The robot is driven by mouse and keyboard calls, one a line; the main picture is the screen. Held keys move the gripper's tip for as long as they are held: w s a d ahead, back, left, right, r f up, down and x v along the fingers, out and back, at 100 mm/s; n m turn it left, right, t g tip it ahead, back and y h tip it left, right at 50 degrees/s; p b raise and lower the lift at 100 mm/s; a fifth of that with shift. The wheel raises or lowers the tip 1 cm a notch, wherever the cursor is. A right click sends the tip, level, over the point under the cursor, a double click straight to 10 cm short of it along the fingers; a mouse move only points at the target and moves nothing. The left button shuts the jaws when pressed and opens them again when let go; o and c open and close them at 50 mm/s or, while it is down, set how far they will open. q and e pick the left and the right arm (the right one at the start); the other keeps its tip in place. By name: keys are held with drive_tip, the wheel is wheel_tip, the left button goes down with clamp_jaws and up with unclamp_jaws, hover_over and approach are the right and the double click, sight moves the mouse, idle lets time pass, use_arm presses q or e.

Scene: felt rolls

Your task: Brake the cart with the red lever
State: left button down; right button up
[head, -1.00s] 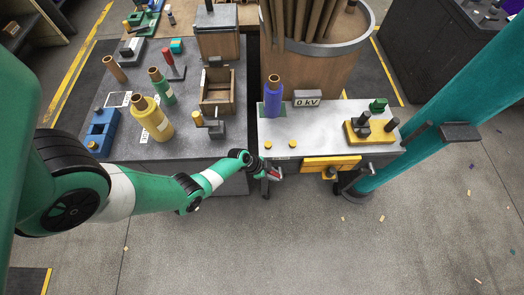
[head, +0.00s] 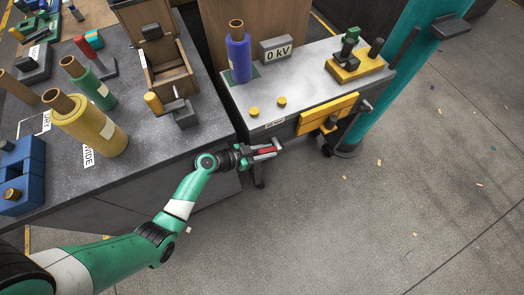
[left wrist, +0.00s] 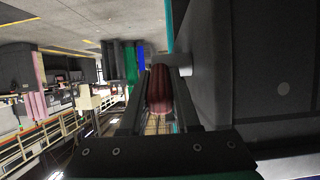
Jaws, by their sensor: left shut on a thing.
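The cart (head: 316,87) has a light grey top and stands beside the dark table. The red lever (head: 266,151) sits low at the cart's near left corner, and it shows as a ribbed red grip in the left wrist view (left wrist: 159,90). My left gripper (head: 268,149) is shut on the red lever, its fingers on either side of the grip. The lever's pivot is hidden from the head view. My right gripper is in neither view.
A teal column (head: 403,65) stands right. The floor in front is open.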

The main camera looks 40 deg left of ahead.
use_arm(q)
drive_tip(key=shift+f, duration=0.1)
drive_tip(key=c, duration=0.6)
unclamp_jaws()
drive_tip(key=shift+c, duration=0.2)
drive_tip(key=p+v, duration=0.2)
drive_tip(key=v, duration=0.1)
drive_tip(key=r+p+v, duration=0.1)
drive_tip(key=p+v, duration=0.1)
drive_tip(key=v, duration=0.2)
drive_tip(key=shift+w+a+p, duration=0.1)
drive_tip(key=shift+p, duration=0.2)
drive_tip(key=p, duration=0.9)
approach(258, 151)
drive_tip(key=w+f, duration=0.2)
drive_tip(key=shift+s+d, duration=0.2)
drive_tip(key=shift+d, duration=0.15)
